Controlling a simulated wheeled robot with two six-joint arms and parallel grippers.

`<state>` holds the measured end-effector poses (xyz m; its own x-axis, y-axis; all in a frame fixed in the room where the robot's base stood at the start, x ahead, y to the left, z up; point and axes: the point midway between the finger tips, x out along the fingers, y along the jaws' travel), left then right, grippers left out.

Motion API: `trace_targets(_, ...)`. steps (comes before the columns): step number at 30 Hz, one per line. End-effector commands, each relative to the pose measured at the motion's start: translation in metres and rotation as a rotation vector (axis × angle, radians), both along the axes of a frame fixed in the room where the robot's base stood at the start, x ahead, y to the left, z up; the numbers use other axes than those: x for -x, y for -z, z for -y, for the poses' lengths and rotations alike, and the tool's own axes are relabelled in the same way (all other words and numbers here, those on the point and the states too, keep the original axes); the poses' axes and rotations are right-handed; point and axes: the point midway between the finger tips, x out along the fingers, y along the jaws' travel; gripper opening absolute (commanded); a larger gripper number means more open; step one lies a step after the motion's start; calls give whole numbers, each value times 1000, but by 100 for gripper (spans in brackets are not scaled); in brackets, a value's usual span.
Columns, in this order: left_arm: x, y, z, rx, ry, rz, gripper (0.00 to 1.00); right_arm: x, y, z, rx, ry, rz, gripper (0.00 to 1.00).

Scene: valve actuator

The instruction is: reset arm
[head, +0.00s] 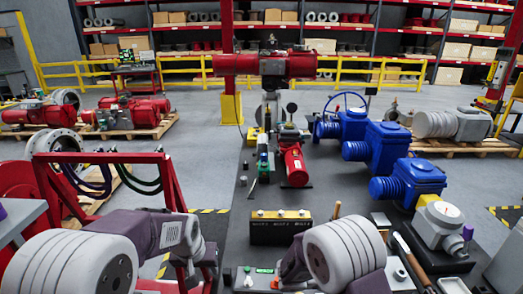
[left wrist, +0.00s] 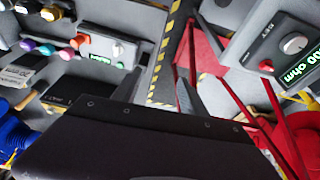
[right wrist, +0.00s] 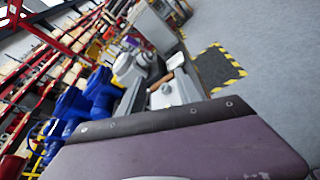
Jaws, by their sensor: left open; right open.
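My left arm comes in from the left in the head view and ends in my left gripper (head: 205,262), low beside the red frame. In the left wrist view my left gripper (left wrist: 160,88) has two dark fingers apart with nothing between them. My right arm shows at the bottom of the head view, its gripper partly hidden by its own links. In the right wrist view my right gripper (right wrist: 162,92) has its fingers apart and empty.
Several blue actuators (head: 385,140) and a smaller red actuator (head: 293,165) stand on the bench. A black box (head: 280,230) lies nearer. A red frame with hoses (head: 105,157) stands left. A meter with a green display (left wrist: 292,50) shows in the left wrist view. Floor between is clear.

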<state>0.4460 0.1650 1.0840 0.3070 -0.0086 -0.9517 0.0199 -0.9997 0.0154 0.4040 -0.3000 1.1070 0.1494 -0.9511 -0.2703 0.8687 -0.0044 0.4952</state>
Motion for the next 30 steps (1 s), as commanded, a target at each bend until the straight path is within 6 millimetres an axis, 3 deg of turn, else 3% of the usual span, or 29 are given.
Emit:
trace_targets(1, 19, 1, -5, 2, -11, -16, 51, 39, -3, 22, -139, 172, 46, 41)
trace_targets(3, 47, 6, -9, 4, -19, -44, 51, 94, 8, 27, -364, 398, 119, 41)
trace_targets(5, 72, 12, -12, 6, -24, -73, 51, 130, 23, 10, -572, 576, 210, 41)
trace_targets(7, 101, 21, -14, 9, -28, -112, 51, 151, 40, -25, -806, 742, 332, 41)
trace_targets(12, 151, 42, -14, 10, -17, -200, 51, 147, 65, -101, -1166, 958, 537, 41)
trace_targets(15, 160, 46, -14, 10, -8, -219, 51, 129, 70, -120, -1268, 1008, 630, 41)
trace_targets(19, 158, 46, -14, 8, 0, -213, 51, 115, 69, -122, -1308, 980, 670, 41)
trace_targets(30, 157, 46, -13, 8, 1, -212, 51, 115, 69, -122, -1306, 977, 665, 41)
